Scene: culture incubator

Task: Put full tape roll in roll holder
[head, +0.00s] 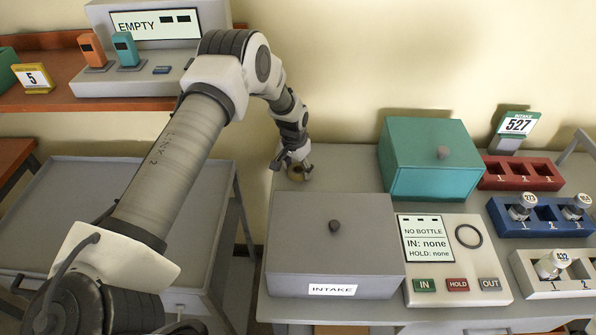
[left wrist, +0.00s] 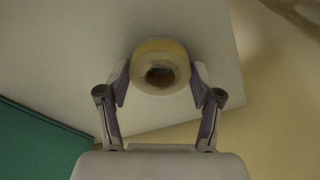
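A pale yellow tape roll (left wrist: 160,47) with a dark open core is between the two fingers of my left gripper (left wrist: 160,82) in the left wrist view. The finger pads lie against opposite sides of the roll, with no clear gap. In the head view my left gripper (head: 297,162) points down at the back left corner of the grey table, with the tape roll (head: 295,172) at its tips. I cannot tell whether the roll touches the tabletop. I cannot make out a roll holder in either view. My right gripper is not in view.
A grey INTAKE box (head: 300,243) stands in front of the gripper, and a teal box (head: 432,160) stands to its right. A control panel (head: 455,260) and bottle racks (head: 520,172) fill the right. A grey cart (head: 90,215) stands left; an orange shelf (head: 45,98) is behind.

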